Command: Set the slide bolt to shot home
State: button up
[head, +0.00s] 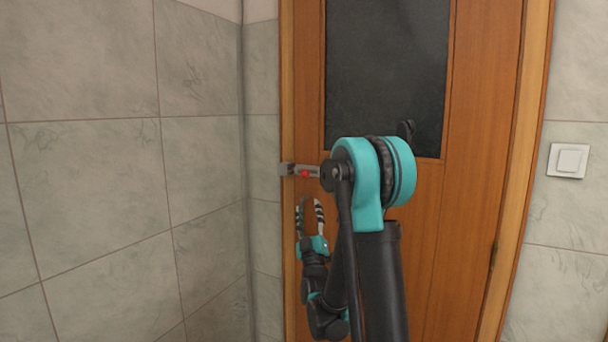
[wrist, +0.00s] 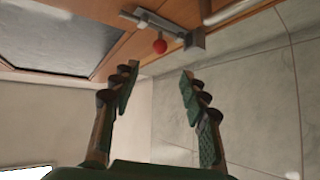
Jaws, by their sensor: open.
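The slide bolt (head: 312,170) is a grey metal fitting with a red knob (head: 304,174), mounted at the left edge of the wooden door (head: 470,120). My arm hides its right end in the head view. The bolt also shows at the top of the wrist view (wrist: 150,18), with the red knob (wrist: 160,46) hanging near a grey keeper bracket (wrist: 195,47). I cannot tell whether the rod is inside the keeper. My gripper (head: 310,203) is open and empty, pointing up just below the bolt. In the wrist view the knob appears beyond the gap between the fingers (wrist: 158,75), apart from them.
A tiled wall (head: 110,180) stands close to the left of the door frame. The door has a dark panel (head: 388,70). A light switch (head: 568,161) is on the wall at the right. The space directly around the fingers looks clear.

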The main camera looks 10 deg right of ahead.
aim_at(305, 177)
jog(key=x, duration=1.5)
jog(key=shift+w+r, duration=0.15)
jog(key=shift+w, duration=0.05)
grip_shut()
